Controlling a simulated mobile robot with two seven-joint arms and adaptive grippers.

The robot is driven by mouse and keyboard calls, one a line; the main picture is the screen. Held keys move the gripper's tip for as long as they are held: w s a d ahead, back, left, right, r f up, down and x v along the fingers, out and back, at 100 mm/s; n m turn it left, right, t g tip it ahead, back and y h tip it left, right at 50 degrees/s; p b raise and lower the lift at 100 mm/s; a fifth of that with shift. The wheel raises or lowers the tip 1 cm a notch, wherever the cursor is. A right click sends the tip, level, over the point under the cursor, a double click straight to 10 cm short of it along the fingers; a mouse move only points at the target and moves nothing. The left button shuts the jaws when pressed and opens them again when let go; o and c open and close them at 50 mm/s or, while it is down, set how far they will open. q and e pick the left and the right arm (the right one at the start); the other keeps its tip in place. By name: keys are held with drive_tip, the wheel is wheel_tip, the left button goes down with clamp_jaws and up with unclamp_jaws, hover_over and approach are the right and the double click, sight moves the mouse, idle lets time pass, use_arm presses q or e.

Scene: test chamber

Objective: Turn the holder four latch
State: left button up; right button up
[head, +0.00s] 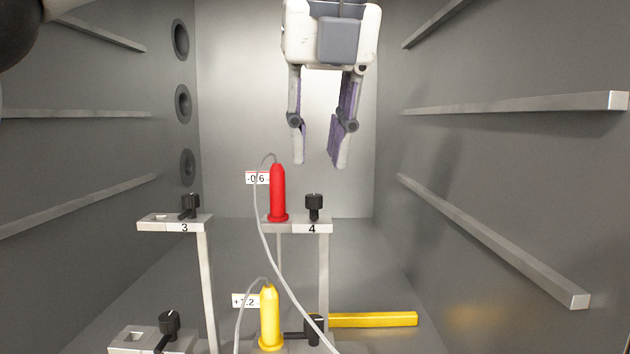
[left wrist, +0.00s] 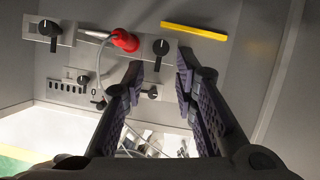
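Holder four (head: 322,229) is a light plate on posts with a "4" label, near the middle of the head view. Its latch (head: 314,204) is a black knob standing on the plate, right of the red probe (head: 277,192). My left gripper (head: 318,162) points down with its fingers apart and empty, above the latch in the picture and not touching it. In the left wrist view, the black latch (left wrist: 161,47) appears just beyond the open fingertips (left wrist: 160,66), with the red probe (left wrist: 125,41) to its left. My right gripper is not in view.
Holder 3 (head: 175,223) with its black knob (head: 190,203) stands to the left. A yellow probe (head: 269,315) with a cable and a yellow bar (head: 373,320) are lower down. The red probe's grey cable hangs in front of holder four. Metal rails (head: 515,103) line the chamber walls.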

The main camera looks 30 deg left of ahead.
sight(314, 196)
use_arm(q)
drive_tip(key=x, duration=0.6)
drive_tip(key=shift+w+a+f, duration=0.1)
drive_tip(key=shift+w+f, duration=0.1)
clamp_jaws()
drive_tip(key=shift+m, duration=0.4)
drive_tip(key=m+h, duration=0.1)
drive_tip(key=m, duration=0.2)
drive_tip(key=shift+s+a+t, duration=0.1)
drive_tip(key=shift+t, duration=0.2)
drive_tip(key=m+h, duration=0.1)
drive_tip(key=m, duration=0.1)
drive_tip(key=m+h, duration=0.1)
drive_tip(key=m, duration=0.1)
drive_tip(key=shift+a+t, duration=0.15)
drive_tip(key=shift+t, duration=0.15)
drive_tip(key=m+h, duration=0.1)
drive_tip(key=m, duration=0.3)
drive_tip(key=shift+a+r+m+h, duration=0.1)
drive_tip(key=shift+a+m+h, duration=0.05)
drive_tip(key=shift+m+h, duration=0.25)
drive_tip(key=shift+a+m+g+h, duration=0.1)
drive_tip(key=shift+m+g+h, duration=0.5)
drive_tip(key=shift+m, duration=1.4)
